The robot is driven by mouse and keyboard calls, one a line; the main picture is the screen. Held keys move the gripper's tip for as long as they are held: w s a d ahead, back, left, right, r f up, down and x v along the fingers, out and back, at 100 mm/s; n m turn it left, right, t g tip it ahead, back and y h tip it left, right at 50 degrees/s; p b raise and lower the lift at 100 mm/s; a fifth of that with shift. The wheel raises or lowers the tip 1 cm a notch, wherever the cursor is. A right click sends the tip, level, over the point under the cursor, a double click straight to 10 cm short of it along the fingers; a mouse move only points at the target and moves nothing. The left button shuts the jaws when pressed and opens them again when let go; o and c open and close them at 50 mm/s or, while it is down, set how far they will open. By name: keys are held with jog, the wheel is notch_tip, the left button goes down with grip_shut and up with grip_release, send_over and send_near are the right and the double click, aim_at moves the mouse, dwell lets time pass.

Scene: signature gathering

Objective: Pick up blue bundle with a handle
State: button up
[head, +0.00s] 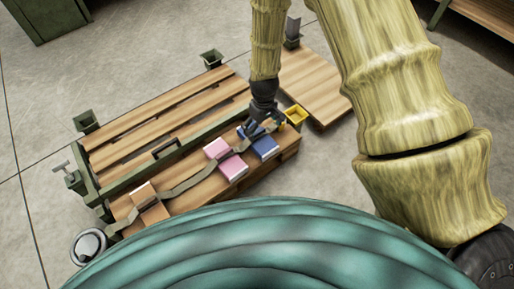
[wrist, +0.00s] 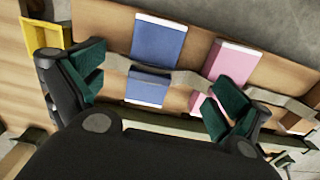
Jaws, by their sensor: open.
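The blue bundle (head: 264,148) lies on the wooden bench, at the right end of a row of bundles. In the wrist view the blue bundle (wrist: 158,42) shows as two blue parts with pale edges, crossed by a grey-brown strap (wrist: 185,80). I cannot make out a separate handle. My gripper (head: 257,128) is directly above the blue bundle in the head view and hides part of it. In the wrist view my gripper (wrist: 154,84) has its green-padded fingers wide apart, on either side of the bundle's nearer part, with nothing held. Contact cannot be told.
A pink bundle (head: 232,170) lies close left of the blue one, beside my right finger in the wrist view. An orange-brown bundle (head: 152,209) is farther left. A yellow open box (head: 297,115) stands right of the blue bundle. Green posts edge the bench (head: 165,105).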

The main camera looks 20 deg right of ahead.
aim_at(257, 137)
jog(key=shift+n, duration=0.3)
jog(key=w+b, duration=0.1)
jog(key=w+f+b, duration=0.2)
jog(key=shift+w+a, duration=0.3)
jog(key=shift+f+b, duration=1.55)
jog(key=shift+f, duration=1.15)
jog(key=f+b, duration=0.2)
jog(key=f, duration=0.1)
jog(key=f+b, duration=0.2)
jog(key=shift+w, duration=0.3)
jog(key=c, duration=1.3)
jog(key=shift+r, duration=0.15)
